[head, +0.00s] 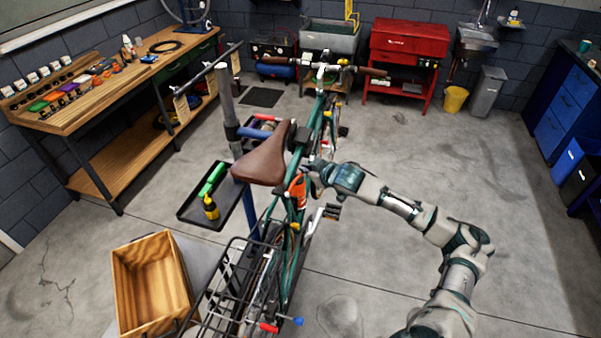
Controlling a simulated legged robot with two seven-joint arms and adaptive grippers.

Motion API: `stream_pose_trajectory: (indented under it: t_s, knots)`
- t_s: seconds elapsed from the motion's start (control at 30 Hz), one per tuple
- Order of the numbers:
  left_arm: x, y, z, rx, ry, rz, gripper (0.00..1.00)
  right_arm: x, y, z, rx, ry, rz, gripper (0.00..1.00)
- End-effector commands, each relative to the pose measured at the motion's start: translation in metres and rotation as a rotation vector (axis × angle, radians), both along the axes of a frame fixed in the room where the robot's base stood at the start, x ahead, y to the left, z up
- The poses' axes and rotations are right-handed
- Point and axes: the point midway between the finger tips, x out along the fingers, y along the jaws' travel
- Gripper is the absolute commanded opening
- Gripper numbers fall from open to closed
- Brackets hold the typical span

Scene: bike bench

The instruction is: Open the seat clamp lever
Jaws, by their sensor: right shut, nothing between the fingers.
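A green bicycle with a brown saddle (262,163) is in the middle of the head view, beside a grey stand post (228,115). My right arm comes in from the lower right. Its gripper (307,178) is shut and empty, just right of the saddle, by the frame below it. An orange part (297,190) shows right beside the gripper; I cannot tell whether they touch. The seat clamp lever is too small or hidden behind the saddle and gripper to make out, so its position cannot be told. My left gripper is not in view.
A black rear rack (226,290) and wooden crate (122,285) are nearer. A workbench (60,115) stands left.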

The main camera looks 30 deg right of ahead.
Motion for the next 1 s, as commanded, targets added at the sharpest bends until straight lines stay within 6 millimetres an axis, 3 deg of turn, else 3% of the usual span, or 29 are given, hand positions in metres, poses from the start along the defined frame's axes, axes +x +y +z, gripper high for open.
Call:
stream_pose_trajectory:
  t_s: [0.17,0.57,0.8,1.0]
  knots:
    - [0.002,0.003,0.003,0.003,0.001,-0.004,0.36,0.016,0.005,-0.007,0.003,0.001,0.001,0.00]
    - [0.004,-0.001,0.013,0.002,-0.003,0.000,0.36,0.086,0.004,-0.050,0.005,0.001,-0.001,0.00]
    - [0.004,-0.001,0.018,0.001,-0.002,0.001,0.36,0.063,-0.008,-0.071,0.001,0.003,0.001,0.00]
    - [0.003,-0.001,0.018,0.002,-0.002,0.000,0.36,0.058,-0.008,-0.075,0.000,0.002,0.002,0.00]
